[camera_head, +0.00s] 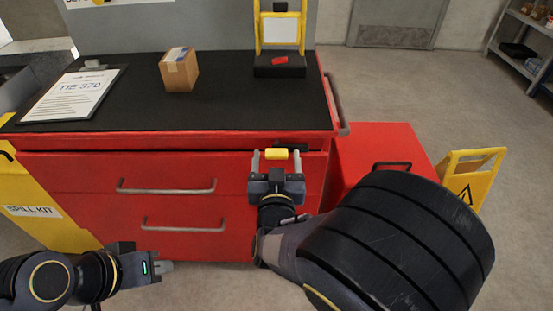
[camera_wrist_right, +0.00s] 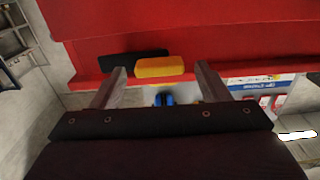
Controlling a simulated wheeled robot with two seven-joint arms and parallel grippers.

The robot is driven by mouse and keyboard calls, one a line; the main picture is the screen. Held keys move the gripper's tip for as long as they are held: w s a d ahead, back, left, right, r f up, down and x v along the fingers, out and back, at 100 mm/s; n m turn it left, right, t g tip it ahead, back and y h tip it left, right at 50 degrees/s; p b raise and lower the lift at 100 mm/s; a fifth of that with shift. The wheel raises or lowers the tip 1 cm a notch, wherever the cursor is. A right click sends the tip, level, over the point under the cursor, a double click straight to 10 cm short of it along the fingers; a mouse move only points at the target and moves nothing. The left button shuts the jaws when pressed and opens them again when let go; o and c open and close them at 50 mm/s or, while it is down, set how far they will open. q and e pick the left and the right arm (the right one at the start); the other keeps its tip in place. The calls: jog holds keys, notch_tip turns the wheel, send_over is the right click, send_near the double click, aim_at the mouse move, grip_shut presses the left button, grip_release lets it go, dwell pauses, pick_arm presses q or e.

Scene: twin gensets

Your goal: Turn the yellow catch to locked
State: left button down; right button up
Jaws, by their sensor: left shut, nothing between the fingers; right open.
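The yellow catch (camera_head: 276,154) is a small bar on a black mount at the upper front edge of the red cabinet (camera_head: 80,175), near its right end. In the right wrist view the catch (camera_wrist_right: 160,67) lies crosswise, with the black mount (camera_wrist_right: 133,62) beside and behind it. My right gripper (camera_head: 276,162) is open, with its two fingers on either side of the catch. In the right wrist view the fingers (camera_wrist_right: 160,82) flank the catch, with gaps showing; I cannot tell whether either touches. My left gripper (camera_head: 165,267) is shut and empty at the lower left, away from the cabinet.
A clipboard (camera_head: 72,95), a cardboard box (camera_head: 178,70) and a black-and-yellow stand (camera_head: 280,68) with a red piece are on the black top. A red box (camera_head: 375,145) and a yellow floor sign (camera_head: 470,175) stand to the right. A yellow spill kit (camera_head: 40,205) stands left.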

jog(key=shift+w, duration=0.35)
jog(key=c, duration=1.4)
